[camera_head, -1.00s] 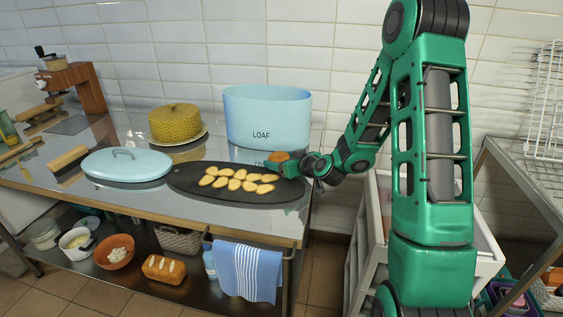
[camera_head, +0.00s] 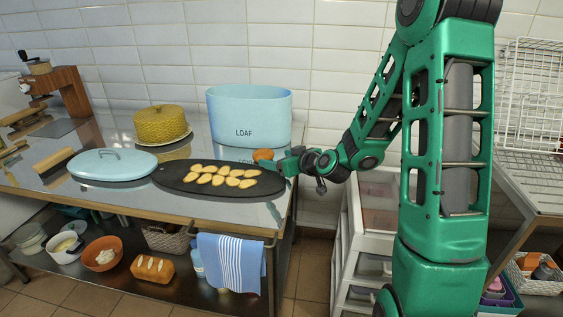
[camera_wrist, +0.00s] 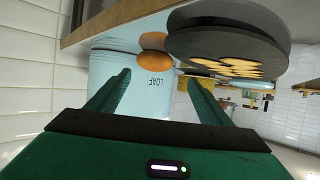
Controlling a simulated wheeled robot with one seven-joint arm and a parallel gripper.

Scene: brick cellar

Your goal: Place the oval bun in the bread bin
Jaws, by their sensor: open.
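The oval bun (camera_head: 263,155) is small and orange-brown. It appears to rest on the steel table in front of the bread bin (camera_head: 249,105), a tall pale blue open tub marked LOAF. My gripper (camera_head: 293,164) is just right of the bun in the head view. In the wrist view, which is upside down, my open gripper (camera_wrist: 158,79) has its green fingers spread, with the bun (camera_wrist: 155,62) just beyond and between the tips, apart from them. The pale blue bin (camera_wrist: 115,70) stands behind it there. The bin's inside floor is hidden.
A dark oval board (camera_head: 166,178) with several bread slices lies close in front of the bun. A pale blue lid (camera_head: 113,165) lies left of it, and a yellow woven dome (camera_head: 161,122) stands behind. A blue striped towel (camera_head: 231,264) hangs from the table's front.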

